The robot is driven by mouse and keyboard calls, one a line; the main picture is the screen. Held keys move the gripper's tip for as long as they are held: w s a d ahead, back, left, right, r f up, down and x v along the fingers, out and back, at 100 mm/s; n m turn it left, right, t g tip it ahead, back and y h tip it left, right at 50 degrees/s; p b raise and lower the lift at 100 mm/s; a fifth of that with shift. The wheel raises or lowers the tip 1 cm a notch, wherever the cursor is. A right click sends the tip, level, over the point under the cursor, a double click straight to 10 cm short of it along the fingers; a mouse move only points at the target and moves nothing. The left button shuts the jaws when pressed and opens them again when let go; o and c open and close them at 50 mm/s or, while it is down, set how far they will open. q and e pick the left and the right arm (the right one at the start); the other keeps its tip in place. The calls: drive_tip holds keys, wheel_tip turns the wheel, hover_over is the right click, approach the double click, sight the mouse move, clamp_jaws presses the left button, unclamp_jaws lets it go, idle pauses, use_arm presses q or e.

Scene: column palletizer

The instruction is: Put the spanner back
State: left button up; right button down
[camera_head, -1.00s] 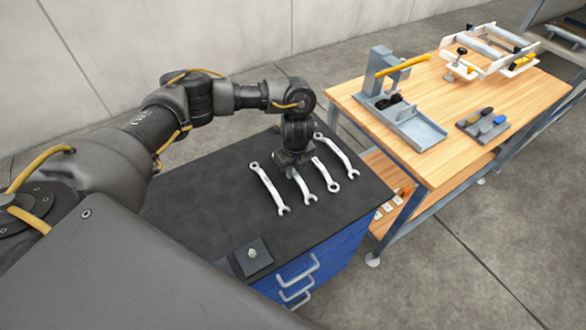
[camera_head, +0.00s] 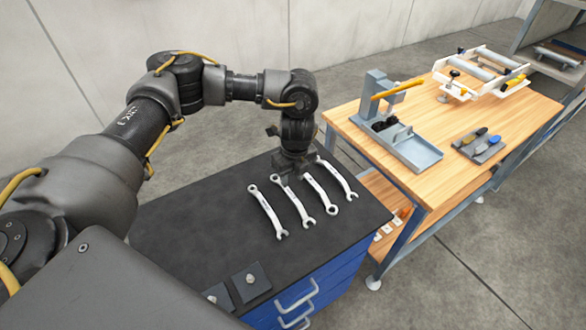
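Several silver spanners lie side by side on the black top of the blue drawer cabinet (camera_head: 220,225). From left to right there is a first spanner (camera_head: 268,212), a second (camera_head: 294,203), a third (camera_head: 321,193) and a fourth (camera_head: 341,179). My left gripper (camera_head: 293,174) points down at the far ends of the middle spanners. Its fingertips are dark and small, and I cannot tell whether they are open or shut or touch a spanner. No spanner visibly hangs from it. My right gripper is out of view.
Two dark square plates with knobs, one here (camera_head: 251,281), lie at the cabinet's near edge. A wooden workbench (camera_head: 440,185) stands to the right, bearing a grey fixture (camera_head: 410,150), a tool tray (camera_head: 480,147) and a white roller frame (camera_head: 485,75). The cabinet top's left part is clear.

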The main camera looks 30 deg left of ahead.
use_arm(q)
drive_tip(key=shift+s+d+r, duration=0.1)
drive_tip(key=shift+r, duration=1.8)
